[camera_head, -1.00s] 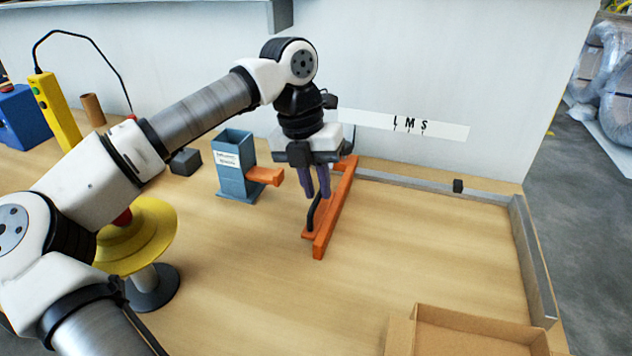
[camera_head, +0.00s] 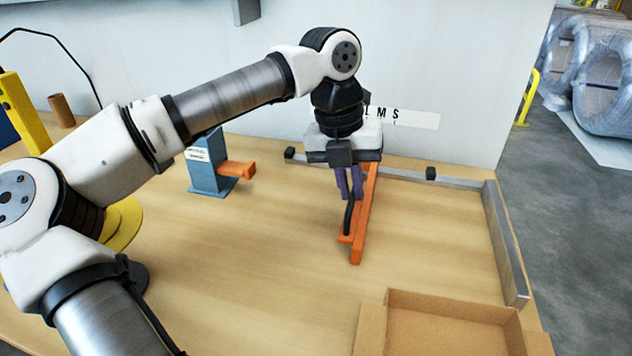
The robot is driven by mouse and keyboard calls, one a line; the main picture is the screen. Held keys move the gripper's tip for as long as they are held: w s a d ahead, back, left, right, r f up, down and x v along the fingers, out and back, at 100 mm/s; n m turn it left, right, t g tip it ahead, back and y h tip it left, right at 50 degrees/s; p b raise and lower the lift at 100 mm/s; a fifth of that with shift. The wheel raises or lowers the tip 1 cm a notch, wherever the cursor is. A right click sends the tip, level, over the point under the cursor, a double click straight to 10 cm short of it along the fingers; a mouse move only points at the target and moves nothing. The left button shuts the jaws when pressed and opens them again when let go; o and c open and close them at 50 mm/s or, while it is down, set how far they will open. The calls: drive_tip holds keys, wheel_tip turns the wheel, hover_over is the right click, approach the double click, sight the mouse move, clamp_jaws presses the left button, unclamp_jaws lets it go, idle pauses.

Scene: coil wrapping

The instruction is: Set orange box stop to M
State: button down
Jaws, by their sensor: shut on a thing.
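The orange box stop (camera_head: 358,238) is a long orange bar that reaches from the back rail (camera_head: 400,177) toward the front of the bench. My gripper (camera_head: 349,196) points down over it with purple fingers, shut on the stop's black handle (camera_head: 348,217). A white label strip (camera_head: 418,120) on the back wall carries the letters L, M and S. My wrist partly covers its left end near L. The stop's back end looks roughly below L, left of M. My gripper hides where it meets the rail, so exact alignment cannot be told.
Small black blocks sit at the rail's left end (camera_head: 289,152) and farther right (camera_head: 431,173). A blue-grey holder (camera_head: 206,172) with an orange arm stands left. An open cardboard box (camera_head: 450,303) is at front right. A side rail (camera_head: 505,240) edges the bench. The bench between is clear.

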drive_tip(key=shift+s+d, duration=0.25)
drive_tip(key=shift+d, duration=0.5)
drive_tip(key=c, duration=1.5)
unclamp_jaws()
drive_tip(key=shift+r, duration=0.1)
wheel_tip(320, 180, up, 13)
drive_tip(key=a, duration=0.2)
drive_tip(key=shift+w+a+r, duration=0.2)
drive_tip(key=shift+w+a, duration=0.15)
drive_tip(key=shift+w, duration=0.1)
